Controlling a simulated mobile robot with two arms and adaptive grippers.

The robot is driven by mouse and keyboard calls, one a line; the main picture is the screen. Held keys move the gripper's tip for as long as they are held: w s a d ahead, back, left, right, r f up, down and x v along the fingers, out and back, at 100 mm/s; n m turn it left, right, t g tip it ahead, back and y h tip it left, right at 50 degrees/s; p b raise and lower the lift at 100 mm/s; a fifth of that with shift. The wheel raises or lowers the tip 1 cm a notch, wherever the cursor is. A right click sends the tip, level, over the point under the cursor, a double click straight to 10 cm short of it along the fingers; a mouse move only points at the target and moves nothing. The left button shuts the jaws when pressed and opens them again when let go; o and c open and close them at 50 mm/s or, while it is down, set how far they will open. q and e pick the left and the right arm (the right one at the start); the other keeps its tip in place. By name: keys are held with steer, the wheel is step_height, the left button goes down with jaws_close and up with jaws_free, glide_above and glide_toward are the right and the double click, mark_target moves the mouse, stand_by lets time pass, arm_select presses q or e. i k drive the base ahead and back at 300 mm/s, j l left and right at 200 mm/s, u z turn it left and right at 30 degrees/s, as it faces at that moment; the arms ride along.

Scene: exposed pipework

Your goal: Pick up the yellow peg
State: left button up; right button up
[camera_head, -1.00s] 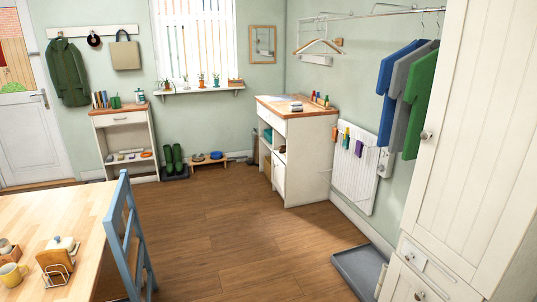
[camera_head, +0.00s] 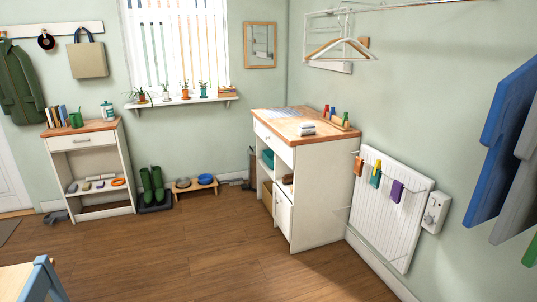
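Several small coloured pegs stand at the back right of the wooden-topped white cabinet (camera_head: 318,190). A red peg (camera_head: 326,111), a blue peg (camera_head: 334,113) and a green peg (camera_head: 345,118) show there, by a low wooden block (camera_head: 338,123). I cannot make out a yellow peg for certain at this size. Neither of my grippers is in view.
A small white device (camera_head: 306,129) lies on the cabinet top. A white radiator (camera_head: 395,225) with small coloured items on a rail is to its right. Blue and grey shirts (camera_head: 500,120) hang at right. The wooden floor (camera_head: 210,255) is clear between.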

mark_target(378, 166)
steer(key=i+j+z, duration=0.1)
steer(key=i+z, duration=0.15)
steer(key=i, duration=0.25)
steer(key=i+j+z, duration=0.25)
steer(key=i, duration=0.3)
steer(key=i+j+z, duration=0.25)
steer(key=i, duration=0.25)
steer(key=i+j+z, duration=0.25)
steer(key=i, duration=0.2)
